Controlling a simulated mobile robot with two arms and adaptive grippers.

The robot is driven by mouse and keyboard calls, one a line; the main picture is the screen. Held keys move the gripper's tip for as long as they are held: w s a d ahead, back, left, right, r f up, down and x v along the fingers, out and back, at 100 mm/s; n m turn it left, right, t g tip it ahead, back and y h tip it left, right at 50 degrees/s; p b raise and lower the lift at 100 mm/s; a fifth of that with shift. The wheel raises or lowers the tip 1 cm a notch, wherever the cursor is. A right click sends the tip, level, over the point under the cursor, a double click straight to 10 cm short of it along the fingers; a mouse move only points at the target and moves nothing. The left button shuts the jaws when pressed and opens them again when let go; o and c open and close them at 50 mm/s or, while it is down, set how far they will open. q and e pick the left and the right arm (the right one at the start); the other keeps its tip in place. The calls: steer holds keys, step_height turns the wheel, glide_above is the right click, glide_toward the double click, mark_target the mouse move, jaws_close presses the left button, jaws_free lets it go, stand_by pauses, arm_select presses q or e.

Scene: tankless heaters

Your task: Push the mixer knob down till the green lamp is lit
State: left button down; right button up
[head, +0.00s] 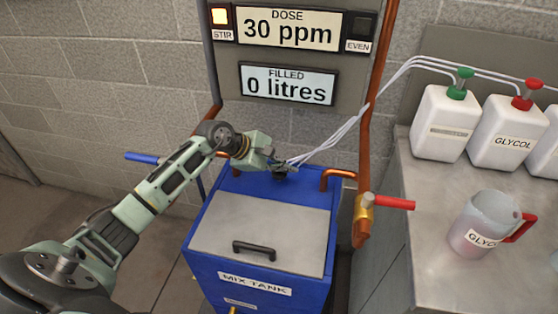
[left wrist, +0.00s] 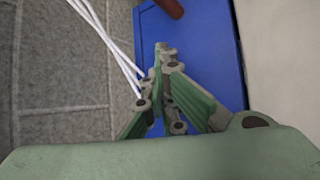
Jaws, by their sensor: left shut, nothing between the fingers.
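My left gripper (head: 281,173) is shut and empty over the back edge of the blue mix tank (head: 205,243). In the left wrist view its closed fingers (left wrist: 164,55) point at the blue tank top (left wrist: 205,40). I cannot make out the mixer knob; the gripper may hide it, or the dark piece under the fingertips may be part of it. On the panel above, the STIR lamp (head: 219,16) glows orange. The EVEN lamp (head: 361,32) is dark. My right gripper is not in view.
White hoses (head: 340,133) run close by the left gripper. Copper pipes and a red-handled valve (head: 392,203) stand right of the tank. The grey bench (head: 420,240) holds white jugs (head: 446,122) and a glycol pitcher (head: 483,220). A grey lid (head: 255,225) covers the tank front.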

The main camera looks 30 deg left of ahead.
mark_target(283, 175)
arm_select(q)
steer(key=shift+r+p, duration=0.35)
steer(key=shift+r, duration=0.3)
steer(key=shift+r+p, duration=0.7)
steer(key=shift+r, duration=0.8)
steer(key=shift+w+r+p, duration=0.1)
steer(key=shift+r+p, duration=0.25)
steer(key=shift+r, duration=0.5)
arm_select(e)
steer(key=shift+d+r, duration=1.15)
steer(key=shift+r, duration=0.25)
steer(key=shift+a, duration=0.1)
arm_select(q)
steer(key=shift+r+p, duration=1.2)
steer(key=shift+r, duration=1.3)
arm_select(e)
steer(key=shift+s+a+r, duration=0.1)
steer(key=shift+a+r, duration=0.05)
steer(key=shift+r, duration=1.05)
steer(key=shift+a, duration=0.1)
